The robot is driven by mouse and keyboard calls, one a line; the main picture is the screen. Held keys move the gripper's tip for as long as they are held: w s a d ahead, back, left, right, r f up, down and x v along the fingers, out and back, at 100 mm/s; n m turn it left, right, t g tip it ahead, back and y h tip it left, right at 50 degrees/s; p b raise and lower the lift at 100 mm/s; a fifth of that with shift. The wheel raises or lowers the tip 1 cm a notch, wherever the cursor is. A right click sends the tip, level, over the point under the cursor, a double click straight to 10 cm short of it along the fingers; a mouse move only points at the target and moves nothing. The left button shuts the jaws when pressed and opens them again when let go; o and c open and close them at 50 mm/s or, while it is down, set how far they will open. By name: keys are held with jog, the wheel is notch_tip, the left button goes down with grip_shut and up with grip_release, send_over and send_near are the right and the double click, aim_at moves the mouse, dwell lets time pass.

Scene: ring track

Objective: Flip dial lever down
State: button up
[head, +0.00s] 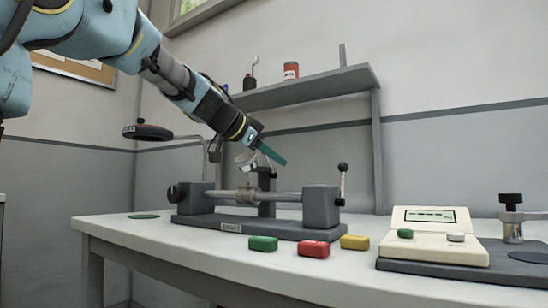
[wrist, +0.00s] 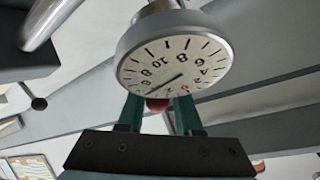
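A round white dial gauge (head: 247,160) sits on a post over the bench centre fixture (head: 260,222). In the wrist view its numbered face (wrist: 176,62) fills the upper middle, with a dark needle. A small red ball (wrist: 157,104), perhaps the tip of the dial's lever, shows just below the face, between my teal fingers. My gripper (wrist: 158,112) is open, one finger either side of the ball; I cannot tell whether either touches it. The dial hides the fingertips there. In the head view my gripper (head: 273,155) reaches down right beside the dial.
A black-knobbed rod (head: 343,182) stands at the fixture's right end. Green (head: 263,244), red (head: 314,249) and yellow (head: 355,242) blocks lie in front. A display box (head: 433,240) is at right. A lamp-like arm (head: 148,132) and a shelf (head: 305,88) stand behind.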

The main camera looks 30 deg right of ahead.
jog(key=o, duration=0.3)
jog(key=v, duration=1)
jog(key=shift+a, duration=0.35)
jog(key=shift+s+a+r, duration=0.1)
jog(key=shift+s, duration=0.1)
